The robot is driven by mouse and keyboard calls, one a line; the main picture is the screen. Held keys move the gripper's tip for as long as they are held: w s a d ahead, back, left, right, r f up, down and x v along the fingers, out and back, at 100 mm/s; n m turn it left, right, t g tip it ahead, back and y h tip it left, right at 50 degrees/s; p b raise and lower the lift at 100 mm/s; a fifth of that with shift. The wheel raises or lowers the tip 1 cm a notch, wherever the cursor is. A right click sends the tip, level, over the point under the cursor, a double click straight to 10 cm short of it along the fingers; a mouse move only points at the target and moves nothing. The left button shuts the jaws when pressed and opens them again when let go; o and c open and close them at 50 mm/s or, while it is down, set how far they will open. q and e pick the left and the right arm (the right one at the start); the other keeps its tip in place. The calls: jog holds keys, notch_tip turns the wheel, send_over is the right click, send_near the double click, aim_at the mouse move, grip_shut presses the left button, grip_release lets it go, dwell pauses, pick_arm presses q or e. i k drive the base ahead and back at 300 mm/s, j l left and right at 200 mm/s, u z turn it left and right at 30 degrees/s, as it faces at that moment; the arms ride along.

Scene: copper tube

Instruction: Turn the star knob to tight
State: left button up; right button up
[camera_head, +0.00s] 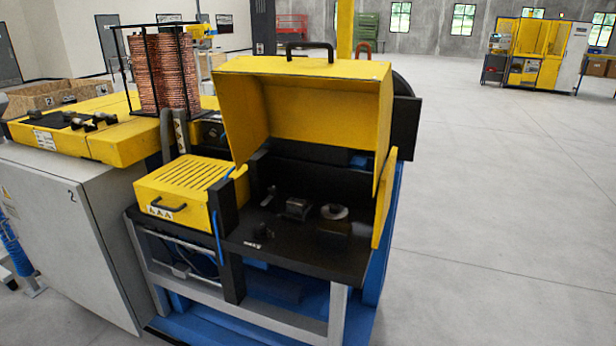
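A yellow machine with its hood (310,105) raised stands in the middle of the head view. Inside, on its dark deck (300,255), are several small fittings. One is a grey metal block (297,208). To its right a pale round disc (334,211) sits on a dark block. A small dark knob-like part (264,230) is near the front left of the deck, and another dark part (268,197) is behind it. I cannot tell which of these is the star knob, or how tight it is. Neither of my grippers is in view.
A yellow slotted cover (190,185) with a black handle adjoins the deck on the left. A yellow side panel (384,198) stands at the deck's right edge. Copper coils (165,72) in a black rack stand back left. Grey floor (500,210) to the right is clear.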

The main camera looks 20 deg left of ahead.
aim_at(272, 191)
jog(key=i+j, duration=0.1)
jog(key=i, duration=0.5)
jog(key=i+j, duration=0.1)
jog(key=i, duration=0.5)
